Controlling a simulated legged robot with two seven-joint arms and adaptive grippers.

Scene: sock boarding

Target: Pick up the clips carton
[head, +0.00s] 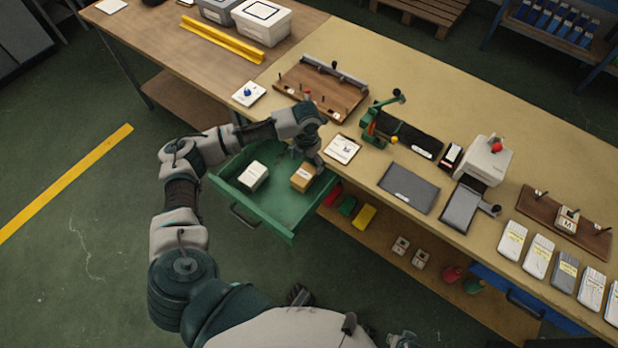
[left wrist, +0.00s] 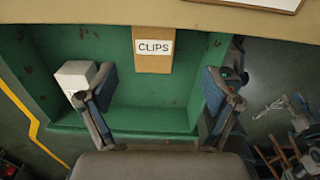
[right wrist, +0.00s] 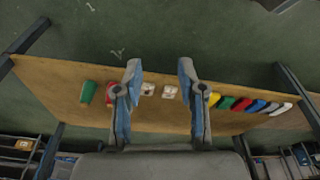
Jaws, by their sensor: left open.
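The clips carton (head: 302,179) is a small brown box inside the open green drawer (head: 270,222), on its right side. In the left wrist view the carton (left wrist: 153,62) shows a white label reading CLIPS. My left gripper (head: 309,156) is over the drawer, just above and behind the carton. Its two fingers (left wrist: 158,84) are spread wide, with the carton between them in the picture but farther off, and nothing is held. My right gripper (right wrist: 159,78) is open and empty, facing a lower shelf with small coloured items.
A white box (head: 253,176) lies in the drawer's left part, also seen in the left wrist view (left wrist: 75,76). The workbench edge overhangs the drawer's back. A wooden rack (head: 322,90) and a white card (head: 342,149) are on the bench nearby.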

